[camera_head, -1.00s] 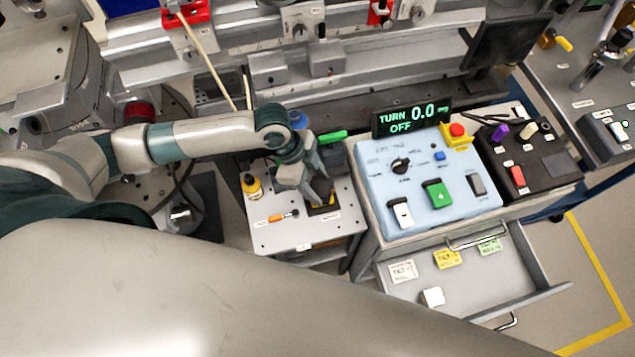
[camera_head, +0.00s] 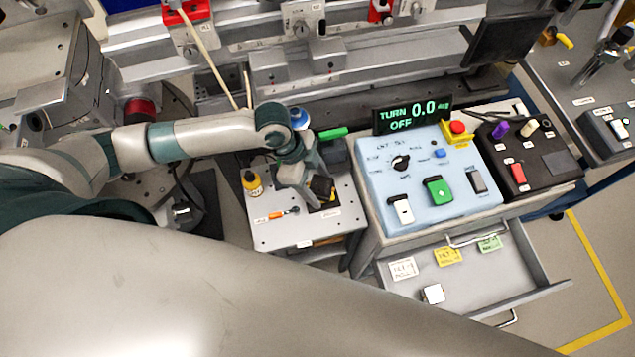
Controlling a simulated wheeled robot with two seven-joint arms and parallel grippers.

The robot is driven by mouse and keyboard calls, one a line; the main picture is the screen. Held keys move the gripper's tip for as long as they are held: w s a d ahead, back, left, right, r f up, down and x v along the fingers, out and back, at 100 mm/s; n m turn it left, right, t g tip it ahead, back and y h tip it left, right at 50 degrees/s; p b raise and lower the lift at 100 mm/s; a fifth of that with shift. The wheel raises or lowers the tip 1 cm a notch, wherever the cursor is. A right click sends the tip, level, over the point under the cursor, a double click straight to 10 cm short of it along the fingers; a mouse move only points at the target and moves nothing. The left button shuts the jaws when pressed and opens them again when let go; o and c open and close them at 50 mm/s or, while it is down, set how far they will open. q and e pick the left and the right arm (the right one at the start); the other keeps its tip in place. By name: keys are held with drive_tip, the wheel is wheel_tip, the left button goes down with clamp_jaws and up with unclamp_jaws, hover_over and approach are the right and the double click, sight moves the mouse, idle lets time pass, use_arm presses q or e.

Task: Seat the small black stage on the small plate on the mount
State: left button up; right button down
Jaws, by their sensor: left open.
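The small black stage (camera_head: 321,186) shows as a dark block on the small grey side table (camera_head: 268,232), beside a yellow-edged dark patch. My left gripper (camera_head: 308,199) is open and low over the table, right at the stage. Its fingers partly hide the stage, and I cannot tell whether they touch it. I cannot clearly make out the small plate or the mount. My right gripper is not in view.
A yellow bottle (camera_head: 252,183) and an orange-handled screwdriver (camera_head: 281,215) are on the side table. The blue control box (camera_head: 420,215) stands close on the right, above an open drawer (camera_head: 520,290). A rail (camera_head: 365,52) runs along the back.

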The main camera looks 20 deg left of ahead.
use_arm(q)
drive_tip(key=shift+w+a+r, duration=0.15)
drive_tip(key=shift+w+r, duration=0.05)
drive_tip(key=shift+w, duration=0.3)
drive_tip(key=shift+w+a+r, duration=0.15)
drive_tip(key=shift+r, duration=0.25)
drive_tip(key=s+b+v, duration=0.1)
drive_tip(key=b+v, duration=0.2)
drive_tip(key=v, duration=1.3)
drive_tip(key=shift+s, duration=0.15)
drive_tip(key=shift+s, duration=0.1)
